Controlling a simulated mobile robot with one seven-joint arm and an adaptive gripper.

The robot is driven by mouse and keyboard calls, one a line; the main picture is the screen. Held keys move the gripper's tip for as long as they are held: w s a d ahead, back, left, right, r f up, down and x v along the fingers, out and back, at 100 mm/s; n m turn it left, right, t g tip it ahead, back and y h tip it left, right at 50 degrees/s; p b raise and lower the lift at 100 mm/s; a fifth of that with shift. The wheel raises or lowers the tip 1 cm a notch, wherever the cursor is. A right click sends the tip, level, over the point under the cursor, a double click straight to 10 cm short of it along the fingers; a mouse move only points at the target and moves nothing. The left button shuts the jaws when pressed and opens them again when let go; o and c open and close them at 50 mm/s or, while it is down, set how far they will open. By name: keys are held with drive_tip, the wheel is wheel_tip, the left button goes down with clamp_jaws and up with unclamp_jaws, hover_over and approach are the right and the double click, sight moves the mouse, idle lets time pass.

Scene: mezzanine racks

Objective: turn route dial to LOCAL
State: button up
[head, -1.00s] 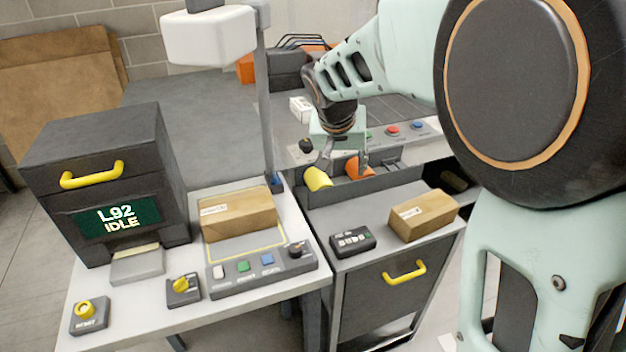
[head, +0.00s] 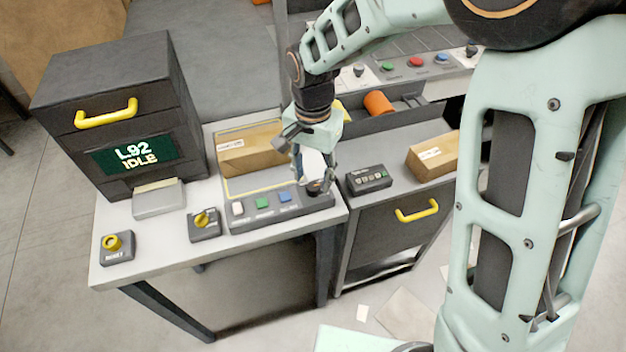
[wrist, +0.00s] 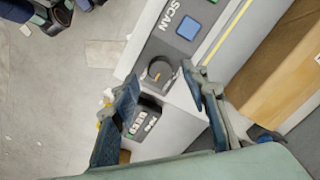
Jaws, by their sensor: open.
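A dark round dial (wrist: 159,71) sits on the grey control panel (wrist: 190,28), beside the blue button marked SCAN, in the wrist view. Its top carries a pale mark; I cannot read ROUTE or LOCAL near it. My gripper (wrist: 161,76) is open and empty, with its two fingers apart on either side of the dial in that view. I cannot tell whether they touch it. In the head view my gripper (head: 311,180) points down at the panel's right end and partly hides the dial.
A cardboard box (head: 245,148) lies behind the panel. White, green and blue buttons (head: 262,202) line the panel to the left. A dark L92 IDLE unit (head: 110,110) stands left.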

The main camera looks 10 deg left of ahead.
sight(313, 189)
drive_tip(key=shift+f, duration=1.4)
drive_tip(key=shift+c, duration=0.5)
clamp_jaws()
